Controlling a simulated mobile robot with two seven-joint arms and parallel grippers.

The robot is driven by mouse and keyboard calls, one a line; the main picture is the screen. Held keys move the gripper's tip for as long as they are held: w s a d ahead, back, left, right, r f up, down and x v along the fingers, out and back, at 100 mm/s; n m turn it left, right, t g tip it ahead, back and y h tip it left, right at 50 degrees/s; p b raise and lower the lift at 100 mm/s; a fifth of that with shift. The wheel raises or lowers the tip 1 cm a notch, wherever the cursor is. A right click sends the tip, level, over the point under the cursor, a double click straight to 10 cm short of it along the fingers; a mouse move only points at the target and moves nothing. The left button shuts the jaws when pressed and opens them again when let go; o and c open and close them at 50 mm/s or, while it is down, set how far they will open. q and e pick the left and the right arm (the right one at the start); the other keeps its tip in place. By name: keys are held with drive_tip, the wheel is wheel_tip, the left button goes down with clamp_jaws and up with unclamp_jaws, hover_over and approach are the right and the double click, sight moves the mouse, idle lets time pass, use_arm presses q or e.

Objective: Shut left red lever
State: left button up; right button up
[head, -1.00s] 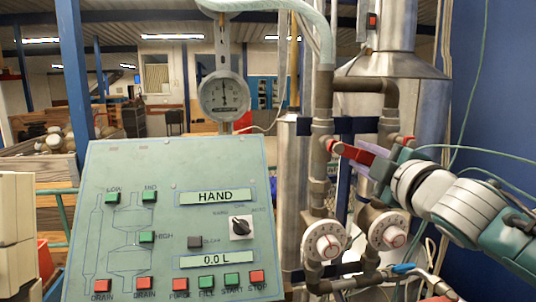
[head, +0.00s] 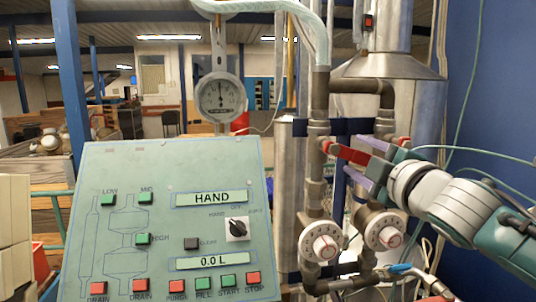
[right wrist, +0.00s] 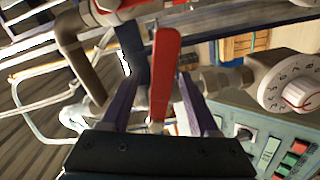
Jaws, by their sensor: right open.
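The left red lever (head: 346,153) sits on the left pipe and sticks out sideways to the right. In the right wrist view the red lever (right wrist: 165,65) runs between the two purple fingers. My right gripper (head: 354,159) is open around the lever's outer part, one finger above and one below it in the head view. In the right wrist view, gaps show between the lever and both fingers of the gripper (right wrist: 157,85). A second red part (head: 404,142) shows on the right pipe, partly hidden behind my gripper. My left gripper is not in view.
Two white dials (head: 324,242) sit on the pipes below the levers. A green control panel (head: 130,165) stands at the left and a round gauge (head: 220,97) behind it. A blue-handled valve (head: 401,268) is at the lower right. A steel tank stands close behind the pipes.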

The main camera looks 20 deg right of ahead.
drive_tip(key=b+v, duration=0.2)
drive_tip(key=v, duration=0.8)
drive_tip(key=shift+d, duration=0.1)
